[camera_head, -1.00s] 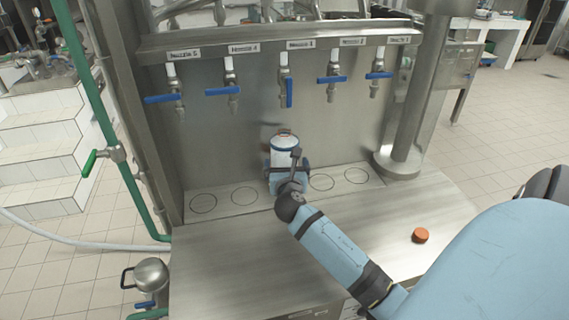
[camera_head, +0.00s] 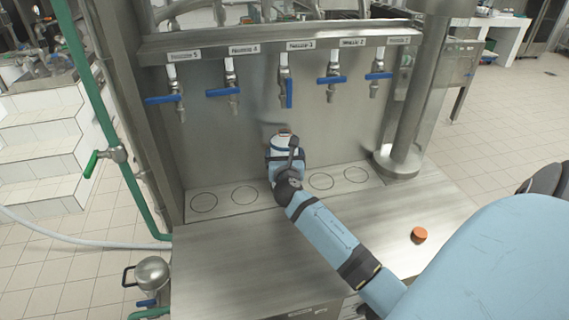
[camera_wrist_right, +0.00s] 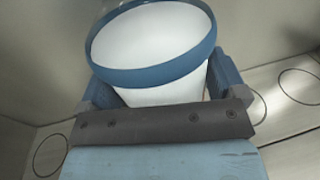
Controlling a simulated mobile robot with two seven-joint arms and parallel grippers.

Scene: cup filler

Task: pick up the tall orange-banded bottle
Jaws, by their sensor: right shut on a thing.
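A white bottle or container (camera_head: 283,143) stands upright under the middle nozzle, near the back wall of the counter. It has a blue band around its upper part in the right wrist view (camera_wrist_right: 157,70); I see no orange band on it. My right gripper (camera_head: 285,157) is shut on it, with one finger on each side of its body below the band. The gripper and wrist hide its lower part and base, so I cannot tell whether it touches the counter. My left gripper is out of view.
Several blue-handled nozzles, including the middle one (camera_head: 289,94), hang from a rail above. Marked circles (camera_head: 244,194) lie on the counter to both sides. A small orange disc (camera_head: 419,235) lies at the right. A steel column (camera_head: 409,115) stands to the right.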

